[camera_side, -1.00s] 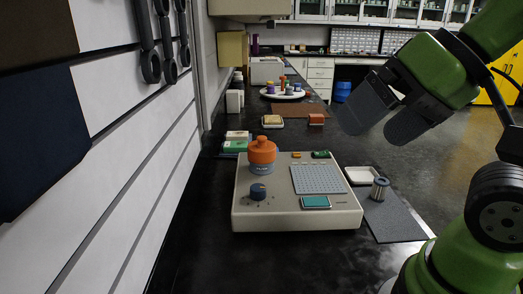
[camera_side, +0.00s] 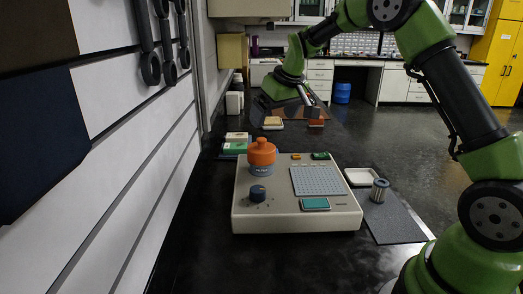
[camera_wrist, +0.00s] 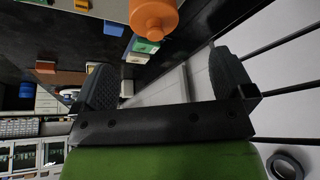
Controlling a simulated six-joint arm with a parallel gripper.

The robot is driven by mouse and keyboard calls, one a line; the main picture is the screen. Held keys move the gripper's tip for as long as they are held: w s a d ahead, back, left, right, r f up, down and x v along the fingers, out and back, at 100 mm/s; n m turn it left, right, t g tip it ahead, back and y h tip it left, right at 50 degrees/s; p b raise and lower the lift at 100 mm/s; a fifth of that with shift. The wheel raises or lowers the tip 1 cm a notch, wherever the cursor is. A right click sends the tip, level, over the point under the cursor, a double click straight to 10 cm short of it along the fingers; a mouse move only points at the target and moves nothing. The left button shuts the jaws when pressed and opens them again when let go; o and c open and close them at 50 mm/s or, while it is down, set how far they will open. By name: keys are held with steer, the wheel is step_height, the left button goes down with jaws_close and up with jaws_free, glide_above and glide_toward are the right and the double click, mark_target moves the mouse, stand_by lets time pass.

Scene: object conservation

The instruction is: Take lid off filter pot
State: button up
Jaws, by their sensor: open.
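The filter pot (camera_side: 261,170) stands upright on the cream device at its back left corner, with a blue-grey lower body. Its orange lid (camera_side: 262,150) has a small knob on top and sits on the pot. In the wrist view the orange lid (camera_wrist: 153,14) shows at the top edge, ahead of the fingers. My gripper (camera_side: 310,104) is above and behind the device, to the right of the pot and higher than it. In the wrist view my gripper (camera_wrist: 165,85) is open, its two dark fingers wide apart with nothing between them.
The cream device (camera_side: 296,218) carries a dark knob, a grey grid and a teal screen. Small boxes (camera_side: 236,142) sit behind the pot. The slatted wall (camera_side: 130,150) is close at left.

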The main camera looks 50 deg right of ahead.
mark_target(265, 149)
steer(key=x, duration=0.3)
steer(key=d+x, duration=0.1)
steer(key=x, duration=0.3)
steer(key=shift+w+d+f, duration=0.1)
steer(key=shift+d+f, duration=0.15)
steer(key=x, duration=0.5)
steer(key=shift+s+a+f, duration=0.25)
steer(key=shift+f, duration=0.15)
steer(key=shift+c, duration=0.5)
steer(key=c, duration=0.7)
